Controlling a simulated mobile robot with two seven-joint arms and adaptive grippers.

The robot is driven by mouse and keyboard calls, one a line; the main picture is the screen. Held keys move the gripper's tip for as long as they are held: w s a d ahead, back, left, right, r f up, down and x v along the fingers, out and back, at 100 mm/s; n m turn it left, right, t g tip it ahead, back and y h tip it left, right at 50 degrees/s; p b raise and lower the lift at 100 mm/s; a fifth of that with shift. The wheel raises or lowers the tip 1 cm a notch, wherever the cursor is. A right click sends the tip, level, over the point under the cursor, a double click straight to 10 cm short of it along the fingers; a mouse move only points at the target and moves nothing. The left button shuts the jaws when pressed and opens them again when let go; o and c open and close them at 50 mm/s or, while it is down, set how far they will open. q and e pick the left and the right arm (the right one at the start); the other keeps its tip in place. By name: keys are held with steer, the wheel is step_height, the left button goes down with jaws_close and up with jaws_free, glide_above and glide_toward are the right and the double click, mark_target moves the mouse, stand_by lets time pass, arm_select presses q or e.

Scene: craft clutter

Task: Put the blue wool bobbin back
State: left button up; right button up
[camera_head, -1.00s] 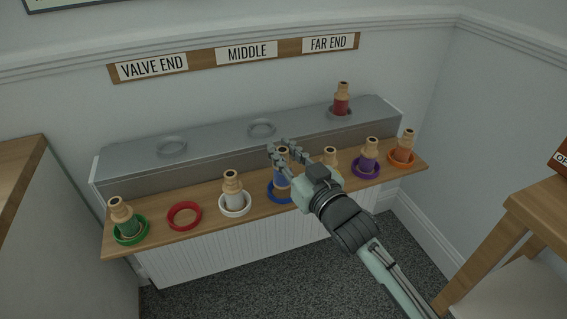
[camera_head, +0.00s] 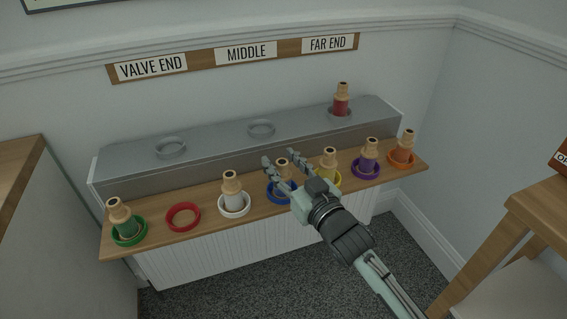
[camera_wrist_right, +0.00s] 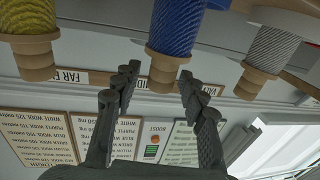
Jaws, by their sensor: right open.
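The blue wool bobbin (camera_head: 283,172), with a pale wooden neck, stands in the blue ring (camera_head: 272,196) on the wooden shelf. My right gripper (camera_head: 280,158) is open, its two fingers spread on either side of the bobbin's top. In the wrist view, which looks upside down, the blue bobbin (camera_wrist_right: 176,28) lies beyond the open fingers (camera_wrist_right: 160,82), with its neck between the tips and a gap on both sides. The hand partly hides the blue ring. My left gripper is not in view.
Yellow (camera_head: 329,160), white (camera_head: 232,192), purple (camera_head: 369,157), orange (camera_head: 404,147) and green (camera_head: 123,218) bobbins stand along the shelf. The red ring (camera_head: 183,216) is empty. A red bobbin (camera_head: 342,104) stands on the grey ledge (camera_head: 215,150) behind, under FAR END; two grey rings there are empty.

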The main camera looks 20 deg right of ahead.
steer(key=shift+r, duration=0.25)
steer(key=s+d, duration=0.2)
steer(key=s, duration=0.9)
steer(key=s+d+f+g+h, duration=0.2)
steer(key=d+f+g, duration=0.1)
steer(key=f, duration=0.6)
steer(key=s+d+f+g+h, duration=0.15)
steer(key=f+g, duration=0.25)
steer(key=f, duration=0.4)
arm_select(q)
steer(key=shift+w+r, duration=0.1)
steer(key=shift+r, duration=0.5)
arm_select(e)
steer(key=s+d+f+g+h, duration=0.1)
steer(key=s+d+f+g, duration=0.2)
steer(key=s+f+g, duration=0.4)
steer(key=s+f, duration=0.4)
steer(key=f, duration=0.1)
steer(key=shift+d+f+m, duration=0.3)
steer(key=shift+d, duration=0.05)
